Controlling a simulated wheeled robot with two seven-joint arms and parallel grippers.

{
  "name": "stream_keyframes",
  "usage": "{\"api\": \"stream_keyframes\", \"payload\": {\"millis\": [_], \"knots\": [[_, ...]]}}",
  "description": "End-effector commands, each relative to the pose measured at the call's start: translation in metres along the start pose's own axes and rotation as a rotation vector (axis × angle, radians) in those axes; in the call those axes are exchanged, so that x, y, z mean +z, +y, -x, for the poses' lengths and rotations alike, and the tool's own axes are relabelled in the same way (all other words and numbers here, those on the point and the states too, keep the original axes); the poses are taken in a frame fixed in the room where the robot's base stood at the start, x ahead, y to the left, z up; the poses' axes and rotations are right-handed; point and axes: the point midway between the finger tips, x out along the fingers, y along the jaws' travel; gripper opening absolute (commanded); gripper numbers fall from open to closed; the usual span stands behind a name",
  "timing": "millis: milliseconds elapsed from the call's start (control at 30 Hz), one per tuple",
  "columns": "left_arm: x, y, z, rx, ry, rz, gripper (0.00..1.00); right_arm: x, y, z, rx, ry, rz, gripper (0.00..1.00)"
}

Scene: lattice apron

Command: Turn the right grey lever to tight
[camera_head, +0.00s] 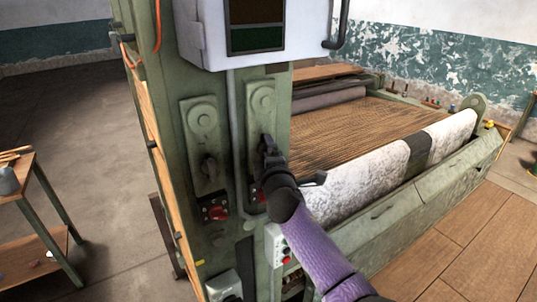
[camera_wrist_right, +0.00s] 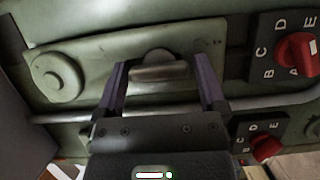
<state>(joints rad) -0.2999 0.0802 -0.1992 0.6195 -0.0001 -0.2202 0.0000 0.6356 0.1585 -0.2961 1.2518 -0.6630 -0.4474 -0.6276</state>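The right green plate (camera_head: 262,100) is on the machine's post, with a round boss at its top. My right gripper (camera_head: 268,150) is at the lower part of this plate and hides most of the lever from the head view. In the right wrist view the right grey lever (camera_wrist_right: 160,72) sits between the two fingers of my right gripper (camera_wrist_right: 161,66). The fingers are open, with a visible gap on each side of the lever. The left grey lever (camera_head: 208,167) is on the left plate (camera_head: 200,122). My left gripper is not in view.
Red knobs sit below the plates, one on the left (camera_head: 215,213) and one in the right wrist view (camera_wrist_right: 298,54) with letters around it. A grey pipe (camera_head: 237,140) runs between the plates. A white box (camera_head: 230,35) hangs above. The loom's cloth roll (camera_head: 370,178) is to the right.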

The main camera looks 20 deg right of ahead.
Motion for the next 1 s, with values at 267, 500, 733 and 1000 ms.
{"api": "stream_keyframes", "payload": {"millis": [267, 500, 733, 1000], "knots": [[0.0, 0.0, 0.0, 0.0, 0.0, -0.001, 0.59, 0.0, 0.001, 0.001, 0.002, 0.001, 0.002, 1.0], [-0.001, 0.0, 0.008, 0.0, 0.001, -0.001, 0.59, 0.0, 0.001, 0.032, 0.002, 0.002, 0.002, 1.0], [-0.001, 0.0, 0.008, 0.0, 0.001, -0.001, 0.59, 0.0, -0.001, 0.081, -0.001, 0.002, 0.001, 1.0], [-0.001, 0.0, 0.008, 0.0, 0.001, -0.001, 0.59, 0.0, 0.0, 0.1, 0.001, 0.0, 0.002, 1.0]]}}
